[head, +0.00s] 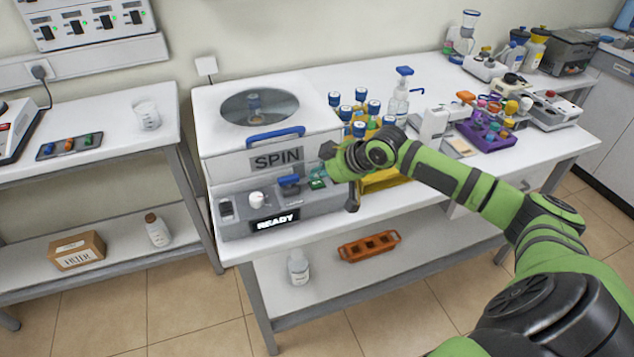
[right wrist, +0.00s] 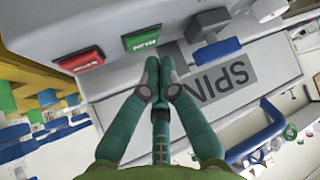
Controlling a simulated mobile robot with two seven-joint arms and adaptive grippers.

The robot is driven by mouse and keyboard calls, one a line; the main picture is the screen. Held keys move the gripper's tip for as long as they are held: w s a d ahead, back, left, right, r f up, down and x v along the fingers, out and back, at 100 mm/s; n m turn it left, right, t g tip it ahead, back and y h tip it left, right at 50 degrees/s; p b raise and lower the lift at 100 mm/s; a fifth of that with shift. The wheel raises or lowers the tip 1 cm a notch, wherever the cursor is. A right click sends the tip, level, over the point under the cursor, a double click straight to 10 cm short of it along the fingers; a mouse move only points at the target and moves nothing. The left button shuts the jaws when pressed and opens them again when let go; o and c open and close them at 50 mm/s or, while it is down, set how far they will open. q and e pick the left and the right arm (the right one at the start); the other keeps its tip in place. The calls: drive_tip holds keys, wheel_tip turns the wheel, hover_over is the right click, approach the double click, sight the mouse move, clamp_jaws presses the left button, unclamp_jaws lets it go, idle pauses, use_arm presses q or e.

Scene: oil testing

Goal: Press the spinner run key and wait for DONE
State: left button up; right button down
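The spinner (head: 232,163) is a white and grey machine labelled SPIN, with a round lid window. Its front display (head: 275,222) reads READY. The green key (head: 318,177) is on the right of its front panel; it also shows in the right wrist view (right wrist: 146,40), beside a red key (right wrist: 82,60). My right gripper (head: 330,160) is at the right end of the panel, close to the green key. In the right wrist view its fingertips (right wrist: 160,75) are together with nothing between them, just below the green key. I cannot tell whether they touch it. My left gripper is not in view.
A white knob (head: 257,200) and a blue-topped switch (head: 289,184) are on the panel left of my gripper. A blue lid handle (head: 275,138) is above. Blue-capped bottles (head: 360,112) in a yellow rack stand close behind my right gripper. A purple rack (head: 485,138) stands farther right.

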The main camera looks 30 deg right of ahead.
drive_tip(key=shift+f, duration=0.15)
drive_tip(key=shift+f, duration=0.25)
